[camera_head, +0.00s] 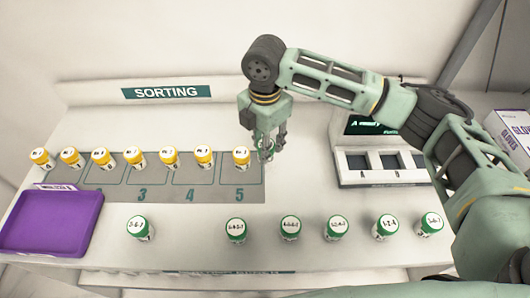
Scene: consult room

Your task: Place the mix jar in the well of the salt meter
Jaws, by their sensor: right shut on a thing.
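My right gripper (270,148) points down over the grey mat's right end, just right of the last yellow-capped jar (241,157). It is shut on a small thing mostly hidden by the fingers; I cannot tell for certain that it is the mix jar. The salt meter (346,178) is the white device right of the gripper, with dark square wells in a row, A and B marked below, and a dark screen (365,126) with green text behind, partly covered by my right arm. The wells I can see look empty. My left gripper is out of view.
Several yellow-capped jars stand in a row along the numbered grey mat (220,190). Several green-capped jars (290,227) stand along the front. A purple tray (50,222) lies at left, a SORTING sign (166,92) is behind, and a gloves box (512,135) is at right.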

